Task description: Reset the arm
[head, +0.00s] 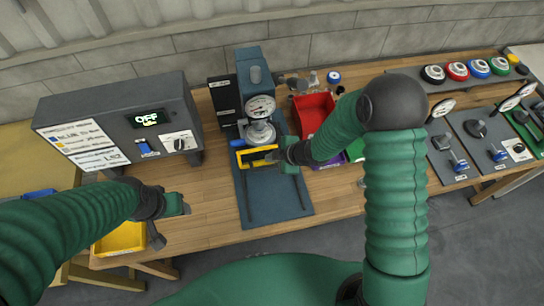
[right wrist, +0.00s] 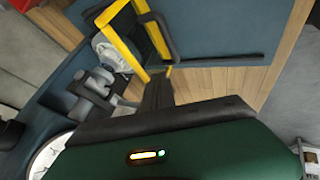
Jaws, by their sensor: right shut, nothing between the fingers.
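My right arm reaches over the bench from the right. Its gripper (head: 281,156) is shut and empty, right beside a yellow frame-shaped part (head: 257,162) at the front of the blue press (head: 254,75). In the right wrist view, the yellow frame (right wrist: 124,42) stands just past the dark fingers (right wrist: 158,92); whether they touch it I cannot tell. My left gripper (head: 180,205) is at the left, over the bench's front edge near a yellow bin (head: 120,240). Its fingers are too small and turned to read.
A grey control box (head: 120,115) with a display reading OFF stands at left. A round gauge (head: 261,107) sits on the press. A red bin (head: 312,112) is close right of it, near my right forearm. Panels with gauges and switches (head: 478,135) fill the right side. Bare wood (head: 205,190) shows left of the press.

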